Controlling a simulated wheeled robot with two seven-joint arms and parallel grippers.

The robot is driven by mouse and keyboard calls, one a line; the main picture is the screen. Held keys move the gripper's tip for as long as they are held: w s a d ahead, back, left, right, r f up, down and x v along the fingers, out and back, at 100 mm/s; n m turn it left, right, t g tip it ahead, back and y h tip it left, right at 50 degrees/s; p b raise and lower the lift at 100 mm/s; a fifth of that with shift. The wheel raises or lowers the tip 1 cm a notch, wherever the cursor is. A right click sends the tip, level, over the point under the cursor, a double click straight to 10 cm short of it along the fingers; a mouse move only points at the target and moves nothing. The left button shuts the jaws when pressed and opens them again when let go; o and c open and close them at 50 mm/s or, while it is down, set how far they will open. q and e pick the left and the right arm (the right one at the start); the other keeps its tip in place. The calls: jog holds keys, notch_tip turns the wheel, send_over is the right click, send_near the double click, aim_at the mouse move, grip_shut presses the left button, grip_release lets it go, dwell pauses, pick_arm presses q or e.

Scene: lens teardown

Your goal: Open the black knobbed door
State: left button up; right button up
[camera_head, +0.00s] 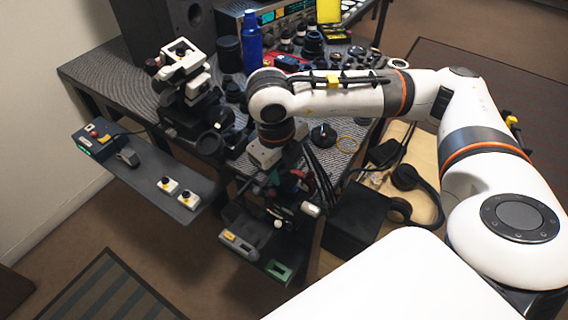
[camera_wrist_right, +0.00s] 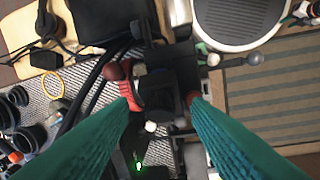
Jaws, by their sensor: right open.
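My right gripper (camera_head: 298,186) reaches down over the front edge of the workbench. Its two green fingers also show in the right wrist view (camera_wrist_right: 166,108), spread apart with a gap between the tips. Beyond and between the tips is a dark assembly (camera_wrist_right: 158,76) with several small round knobs, among them a dark red one (camera_wrist_right: 113,72) and a white one (camera_wrist_right: 151,127). I cannot tell which dark part is the door, or whether the fingers touch anything. The same dark assembly (camera_head: 287,224) is partly hidden by my gripper in the head view. My left gripper is not in view.
A grey shelf (camera_head: 150,172) with small controls juts out at the left. A white microscope-like device (camera_head: 184,75), a blue bottle (camera_head: 252,42) and several lens parts stand on the patterned workbench (camera_head: 105,75). Black headphones (camera_head: 418,185) and a black box (camera_head: 355,222) are at the right.

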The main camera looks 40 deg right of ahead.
jog(key=shift+d+f, duration=0.1)
jog(key=shift+f, duration=0.6)
jog(key=c, duration=0.7)
